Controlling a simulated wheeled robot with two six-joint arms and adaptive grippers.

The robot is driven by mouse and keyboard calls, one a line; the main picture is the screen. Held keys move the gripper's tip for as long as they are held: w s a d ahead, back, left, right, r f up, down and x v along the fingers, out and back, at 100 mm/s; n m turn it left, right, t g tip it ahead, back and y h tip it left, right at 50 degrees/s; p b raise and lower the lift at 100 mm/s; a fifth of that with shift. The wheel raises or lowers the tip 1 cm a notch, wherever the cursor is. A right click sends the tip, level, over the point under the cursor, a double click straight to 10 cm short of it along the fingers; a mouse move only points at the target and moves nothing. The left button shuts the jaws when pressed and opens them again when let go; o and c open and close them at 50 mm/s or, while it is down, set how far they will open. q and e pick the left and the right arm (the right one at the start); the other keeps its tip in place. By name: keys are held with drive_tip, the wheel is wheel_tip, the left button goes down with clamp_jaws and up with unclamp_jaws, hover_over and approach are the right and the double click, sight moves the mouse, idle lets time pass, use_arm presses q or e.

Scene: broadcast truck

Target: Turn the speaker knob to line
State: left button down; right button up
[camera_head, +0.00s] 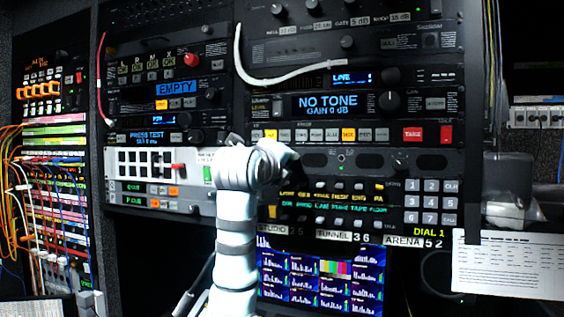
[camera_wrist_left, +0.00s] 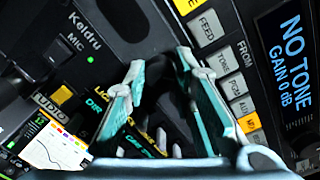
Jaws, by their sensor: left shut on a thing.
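My left arm rises from the bottom in the head view, and its gripper (camera_head: 291,165) is at the panel just below the row of lit buttons. In the left wrist view the teal fingers of my left gripper (camera_wrist_left: 160,62) are shut on a dark knob (camera_wrist_left: 168,75) between them. The knob is in shadow, so its pointer and setting cannot be read. My arm and gripper hide the knob in the head view. My right gripper is not in view.
A display reads LINE (camera_head: 352,78) above a NO TONE screen (camera_head: 327,105). Lit buttons (camera_head: 318,134) run close above my gripper. A green-lettered panel (camera_head: 335,205), a keypad (camera_head: 428,201) and a monitor (camera_head: 320,280) lie below. Orange cables (camera_head: 12,190) hang at far left.

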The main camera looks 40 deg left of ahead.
use_arm(q)
drive_tip(key=shift+f, duration=0.1)
drive_tip(key=c, duration=1.3)
unclamp_jaws()
drive_tip(key=shift+c, duration=0.2)
